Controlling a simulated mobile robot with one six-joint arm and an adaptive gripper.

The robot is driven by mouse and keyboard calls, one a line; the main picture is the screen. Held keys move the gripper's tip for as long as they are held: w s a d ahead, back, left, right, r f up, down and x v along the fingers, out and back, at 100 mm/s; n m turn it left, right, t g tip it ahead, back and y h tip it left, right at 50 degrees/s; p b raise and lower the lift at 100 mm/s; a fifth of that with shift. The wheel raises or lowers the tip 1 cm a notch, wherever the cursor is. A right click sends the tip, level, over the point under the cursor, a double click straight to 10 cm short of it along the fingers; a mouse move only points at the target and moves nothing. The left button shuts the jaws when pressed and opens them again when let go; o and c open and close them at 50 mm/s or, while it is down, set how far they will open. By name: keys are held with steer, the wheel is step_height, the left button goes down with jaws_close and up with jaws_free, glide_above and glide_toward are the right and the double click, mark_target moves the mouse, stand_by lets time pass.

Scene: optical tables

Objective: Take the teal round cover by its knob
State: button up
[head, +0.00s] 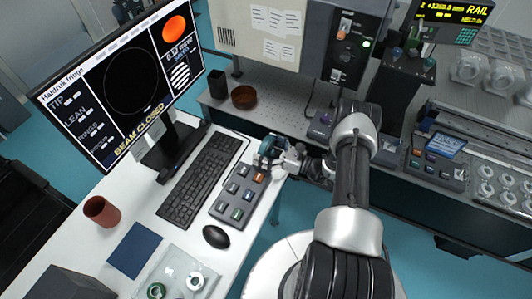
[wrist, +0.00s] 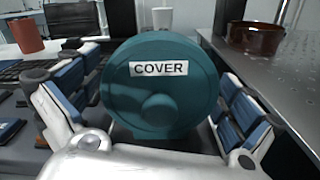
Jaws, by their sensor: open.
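The teal round cover (wrist: 160,75) stands upright, facing the wrist camera, with a white label reading COVER. Its round knob (wrist: 159,110) sticks out toward me from its lower middle. My gripper (wrist: 152,108) is open, with one blue-padded finger on each side of the cover's lower half. I see no finger closed on the knob. In the head view the cover (head: 265,148) is small and partly hidden by my gripper (head: 276,158), at the desk's far right corner. What holds the cover up is hidden.
A button box (head: 238,193), a keyboard (head: 200,178) and a mouse (head: 216,237) lie on the white desk near my gripper. A monitor (head: 120,82) stands at left, beyond a brown cup (head: 102,211). A brown bowl (head: 244,97) sits on the metal table behind.

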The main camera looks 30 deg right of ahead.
steer(key=c, duration=1.1)
